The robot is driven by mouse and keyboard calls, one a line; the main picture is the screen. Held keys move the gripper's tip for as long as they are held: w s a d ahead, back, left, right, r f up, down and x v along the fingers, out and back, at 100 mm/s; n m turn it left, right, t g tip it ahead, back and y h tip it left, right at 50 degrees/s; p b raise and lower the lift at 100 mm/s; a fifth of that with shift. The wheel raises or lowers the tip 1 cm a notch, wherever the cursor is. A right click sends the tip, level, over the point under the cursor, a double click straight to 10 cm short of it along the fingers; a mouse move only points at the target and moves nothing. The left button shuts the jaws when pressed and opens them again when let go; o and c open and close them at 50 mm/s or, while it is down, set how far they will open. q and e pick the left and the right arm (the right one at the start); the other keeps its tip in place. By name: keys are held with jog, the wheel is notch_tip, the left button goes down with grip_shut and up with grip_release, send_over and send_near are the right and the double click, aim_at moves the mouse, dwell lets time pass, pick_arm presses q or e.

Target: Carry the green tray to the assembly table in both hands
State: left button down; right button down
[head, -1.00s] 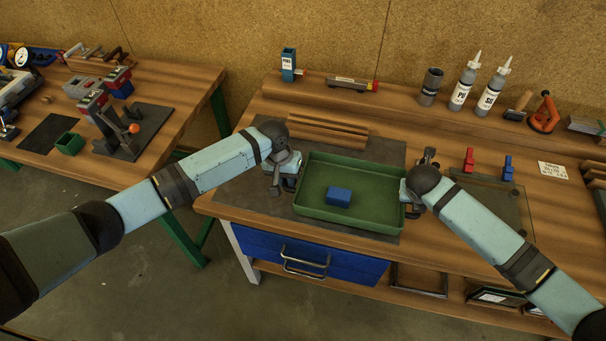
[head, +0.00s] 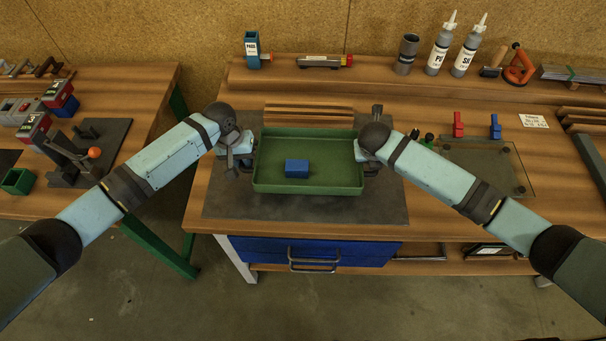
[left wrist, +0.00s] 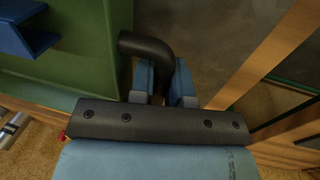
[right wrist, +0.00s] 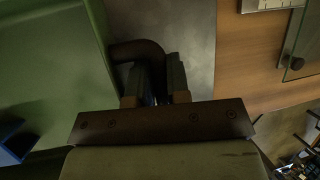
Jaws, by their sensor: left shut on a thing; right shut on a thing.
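The green tray (head: 262,185) is level over the dark grey mat (head: 385,208) on the wooden bench (head: 440,222). I cannot tell whether it touches the mat. A blue block (head: 297,168) lies inside the tray. My left gripper (head: 243,158) is at the tray's left end. In the left wrist view its fingers are closed on a dark bent handle (left wrist: 143,45) beside the green wall. My right gripper (head: 367,157) is at the right end. In the right wrist view its fingers are closed on the other dark handle (right wrist: 135,49). My wrists partly hide both handles.
Wooden bars (head: 310,114) lie just behind the tray. Two bottles (head: 440,48) and a dark cup (head: 406,53) stand on the rear shelf. A glass plate (head: 487,168) with red and blue clamps is to the right. Another bench with a green bin (head: 17,181) is at left.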

aim_at(248, 176)
pick_arm(q)
jog(key=shift+w+a+f, duration=0.2)
jog(key=shift+a+f, duration=0.05)
jog(key=shift+f, duration=0.25)
pick_arm(e)
jog(key=shift+w+a+f, duration=0.1)
jog(key=shift+w+f, duration=0.1)
jog(key=shift+f, duration=0.3)
pick_arm(q)
jog(key=shift+w+a+r, duration=0.1)
jog(key=shift+r, duration=0.05)
pick_arm(e)
jog(key=shift+w+a+r, duration=0.1)
jog(key=shift+a, duration=0.05)
jog(key=shift+r, duration=0.1)
